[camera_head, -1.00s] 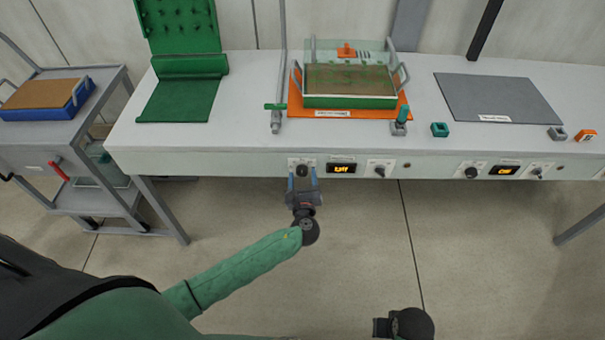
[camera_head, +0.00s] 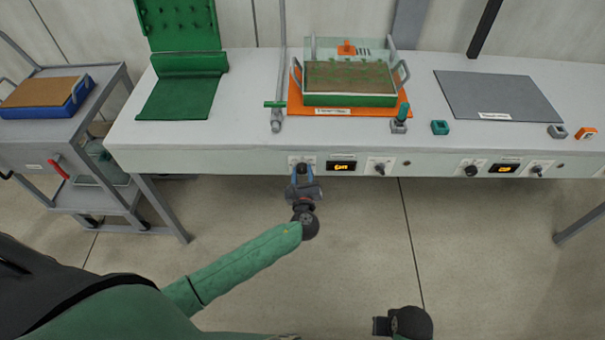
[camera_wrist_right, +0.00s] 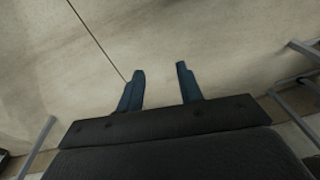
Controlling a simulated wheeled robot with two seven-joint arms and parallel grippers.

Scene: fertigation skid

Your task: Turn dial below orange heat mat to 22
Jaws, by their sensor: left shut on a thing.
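The orange heat mat (camera_head: 296,108) lies on the bench under a clear-walled tray with a green base (camera_head: 350,100). Below it, on the bench's front face, are a dial (camera_head: 301,167) at the left, a small display (camera_head: 342,166) with orange characters too small to read, and another knob (camera_head: 380,168) at the right. My left gripper (camera_head: 302,173) is at the left dial, its blue fingers shut on it and partly hiding it. My right gripper is open and empty over the floor in the right wrist view (camera_wrist_right: 160,88).
A grey mat (camera_head: 498,98) lies on the bench at the right, with its own knobs and display (camera_head: 503,169) below. A green mat (camera_head: 180,98) lies at the left. A trolley (camera_head: 62,140) stands left of the bench. The floor before the bench is clear.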

